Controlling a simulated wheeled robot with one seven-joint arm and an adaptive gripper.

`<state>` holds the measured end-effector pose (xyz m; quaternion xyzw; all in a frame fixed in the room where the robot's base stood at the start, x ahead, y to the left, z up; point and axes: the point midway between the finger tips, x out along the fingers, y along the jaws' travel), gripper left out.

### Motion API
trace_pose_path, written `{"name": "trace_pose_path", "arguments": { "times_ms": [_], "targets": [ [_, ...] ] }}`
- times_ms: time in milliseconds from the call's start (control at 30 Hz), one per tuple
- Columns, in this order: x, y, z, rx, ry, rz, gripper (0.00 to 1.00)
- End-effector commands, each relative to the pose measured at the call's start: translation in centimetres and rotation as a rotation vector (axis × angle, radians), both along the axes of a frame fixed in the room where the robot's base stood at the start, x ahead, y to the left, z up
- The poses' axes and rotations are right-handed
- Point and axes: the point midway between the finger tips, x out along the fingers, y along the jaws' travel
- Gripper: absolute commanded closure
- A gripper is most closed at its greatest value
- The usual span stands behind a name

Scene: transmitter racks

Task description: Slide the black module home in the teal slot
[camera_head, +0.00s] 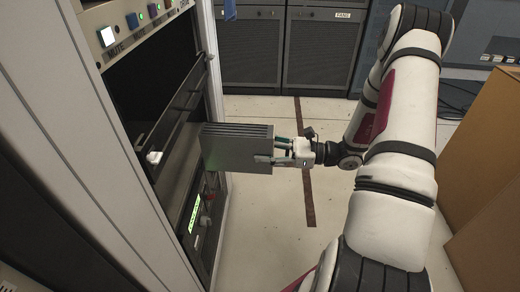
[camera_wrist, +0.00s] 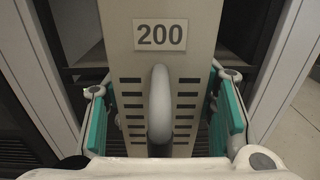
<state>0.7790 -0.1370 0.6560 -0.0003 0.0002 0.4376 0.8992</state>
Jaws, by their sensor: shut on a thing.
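The module (camera_head: 236,150) is a dark box with a ribbed top, held level in front of the rack's open bay in the head view. In the wrist view its pale front panel (camera_wrist: 158,65) shows a "200" label, two rows of vent slots and a rounded upright handle (camera_wrist: 160,104). My gripper (camera_head: 274,150) is shut on the module at its front end, with a teal-padded finger on each side in the wrist view. The module's far end is close to the rack face; I cannot tell whether it has entered. I cannot make out a teal-marked slot.
The rack (camera_head: 215,90) stands at the left, with lit buttons (camera_head: 108,37) on top and a green display (camera_head: 194,213) below. A white knob (camera_head: 153,157) sticks out from it. Dark cabinets (camera_head: 318,50) stand behind and a cardboard box (camera_head: 487,170) at right.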

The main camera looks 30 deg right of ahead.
Motion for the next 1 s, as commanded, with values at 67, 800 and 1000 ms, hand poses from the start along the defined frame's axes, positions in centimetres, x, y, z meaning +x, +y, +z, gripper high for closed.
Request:
{"name": "trace_pose_path", "arguments": {
  "times_ms": [67,800,1000],
  "targets": [
    [-0.2,-0.3,0.2,0.003,-0.004,0.000,1.00],
    [-1.7,-2.2,0.2,0.003,-0.004,0.001,1.00],
    [-1.7,-2.2,0.4,0.006,-0.007,0.002,1.00]
  ]
}}
